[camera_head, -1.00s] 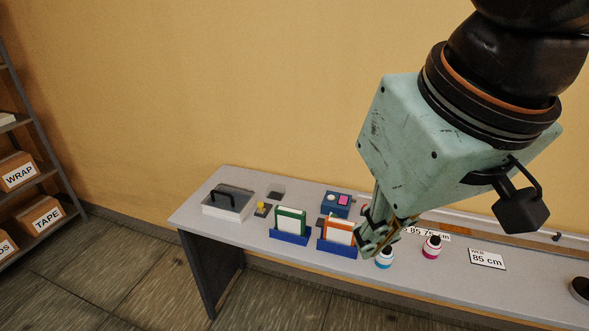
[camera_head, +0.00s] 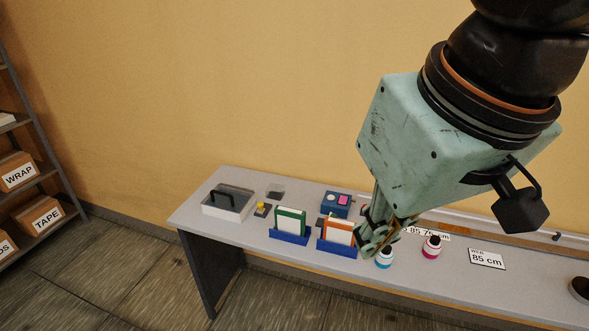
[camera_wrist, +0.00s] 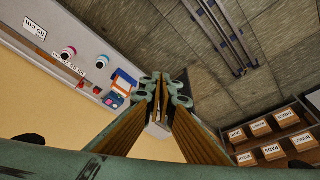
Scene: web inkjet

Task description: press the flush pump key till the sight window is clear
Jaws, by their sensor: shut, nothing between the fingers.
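A small blue box (camera_head: 336,204) stands on the long grey bench, with a bright pink square window (camera_head: 343,200) and a pale round part on its top. The pink window is not clear. The box also shows in the wrist view (camera_wrist: 114,98), left of my fingers. I cannot tell for certain which part is the pump key. My gripper (camera_head: 370,246) is shut and empty. In the head view it hangs in front of the bench, right of the orange-and-white card holder and apart from the blue box. In the wrist view its fingertips (camera_wrist: 165,84) meet.
Blue holders with green (camera_head: 290,222) and orange (camera_head: 339,232) cards stand before the box. A cyan-banded bottle (camera_head: 384,259) and a magenta-banded bottle (camera_head: 432,246) stand to the right. A lidded tray (camera_head: 228,202) and a small yellow knob (camera_head: 261,208) are left.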

